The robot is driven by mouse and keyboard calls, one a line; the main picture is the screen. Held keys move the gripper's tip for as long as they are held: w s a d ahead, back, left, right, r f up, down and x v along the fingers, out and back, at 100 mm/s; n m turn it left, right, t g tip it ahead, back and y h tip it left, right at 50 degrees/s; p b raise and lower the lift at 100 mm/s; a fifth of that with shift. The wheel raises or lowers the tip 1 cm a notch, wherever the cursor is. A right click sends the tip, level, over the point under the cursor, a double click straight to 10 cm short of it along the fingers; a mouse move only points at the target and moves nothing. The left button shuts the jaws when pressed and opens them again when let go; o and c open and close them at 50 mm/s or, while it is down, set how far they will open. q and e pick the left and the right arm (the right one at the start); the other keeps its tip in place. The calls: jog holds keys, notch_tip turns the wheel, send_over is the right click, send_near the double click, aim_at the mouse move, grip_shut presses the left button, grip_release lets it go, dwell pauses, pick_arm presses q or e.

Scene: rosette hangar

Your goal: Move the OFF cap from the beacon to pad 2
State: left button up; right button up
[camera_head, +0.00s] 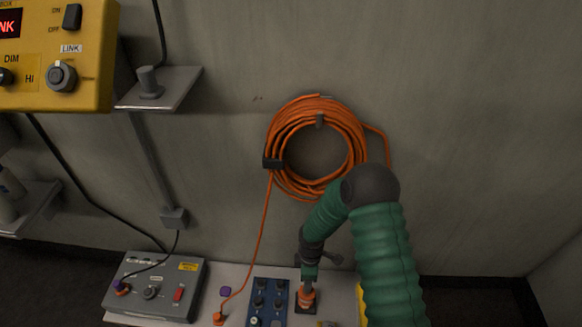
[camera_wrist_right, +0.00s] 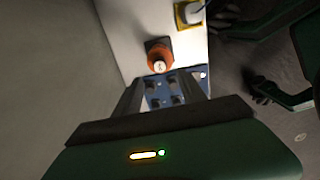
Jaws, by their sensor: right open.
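An orange, round-topped object that looks like the beacon (camera_head: 306,297) stands on the light bench, directly below my right gripper (camera_head: 317,262) in the head view. In the right wrist view the beacon (camera_wrist_right: 158,62) has a small pale mark on its top and a dark square base. I cannot tell the OFF cap apart from it. A blue panel (camera_head: 267,300) with several dark knobs stands beside it. In the right wrist view the blue panel (camera_wrist_right: 178,88) shows between the open, empty fingers of my right gripper (camera_wrist_right: 163,77). I cannot make out which spot is pad 2.
A grey control box (camera_head: 155,287) stands on the bench (camera_head: 235,275) at left. An orange cable coil (camera_head: 316,148) hangs on the wall, its cable running down to the bench. A yellow box (camera_head: 55,50) is at upper left. A yellow-edged item (camera_wrist_right: 188,14) stands past the beacon.

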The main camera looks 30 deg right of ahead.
notch_tip(320, 180, down, 5)
jog(key=b, duration=0.5)
jog(key=shift+f, duration=0.15)
jog(key=shift+f+b, duration=0.45)
jog(key=shift+f, duration=1.1)
jog(key=shift+r+p, duration=0.1)
jog(key=shift+p, duration=0.55)
grip_shut()
dwell(0.6)
